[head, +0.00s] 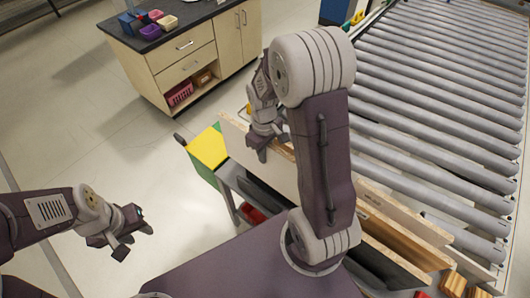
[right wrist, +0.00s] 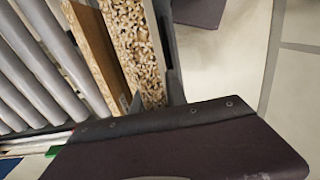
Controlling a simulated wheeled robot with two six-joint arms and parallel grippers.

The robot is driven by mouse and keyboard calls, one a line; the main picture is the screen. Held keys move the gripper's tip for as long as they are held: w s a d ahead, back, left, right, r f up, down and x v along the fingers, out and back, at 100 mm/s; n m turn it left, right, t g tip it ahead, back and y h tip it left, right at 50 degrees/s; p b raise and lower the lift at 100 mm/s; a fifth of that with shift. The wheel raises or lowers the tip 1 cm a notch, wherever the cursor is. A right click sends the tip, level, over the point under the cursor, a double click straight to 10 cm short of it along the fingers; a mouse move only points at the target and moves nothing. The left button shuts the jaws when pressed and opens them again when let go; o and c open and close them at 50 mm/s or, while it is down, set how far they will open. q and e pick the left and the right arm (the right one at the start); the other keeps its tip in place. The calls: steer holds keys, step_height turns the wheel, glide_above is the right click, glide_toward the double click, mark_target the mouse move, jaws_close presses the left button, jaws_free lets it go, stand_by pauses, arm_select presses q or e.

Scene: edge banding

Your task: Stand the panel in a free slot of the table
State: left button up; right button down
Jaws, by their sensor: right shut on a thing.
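The panel (head: 270,176) is a pale board with a speckled chipboard edge. It stands on edge, running from the upper left to behind my right arm in the head view. My right gripper (head: 264,143) is shut on its upper edge near the far left end. In the right wrist view the panel's chipboard edge (right wrist: 136,42) runs between the fingers. The grey table (head: 228,176) with a yellow and green corner is below it. Its slots and the panel's lower edge are mostly hidden. My left gripper (head: 131,236) is open and empty, away from the table.
Other boards (head: 398,214) stand at the table's right side, and a brown board (right wrist: 96,48) is close beside the held panel. A roller conveyor (head: 440,100) runs along the right. A drawer cabinet (head: 190,55) stands behind. The floor at left is clear.

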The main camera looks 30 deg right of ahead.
mark_target(265, 174)
step_height(265, 174, down, 10)
steer(key=b, duration=0.9)
steer(key=shift+a, duration=0.1)
steer(key=shift+f+b, duration=0.9)
steer(key=shift+f, duration=0.4)
steer(key=c, duration=1.2)
jaws_free()
steer(key=shift+c, duration=0.2)
steer(key=shift+s, duration=0.1)
step_height(265, 174, up, 9)
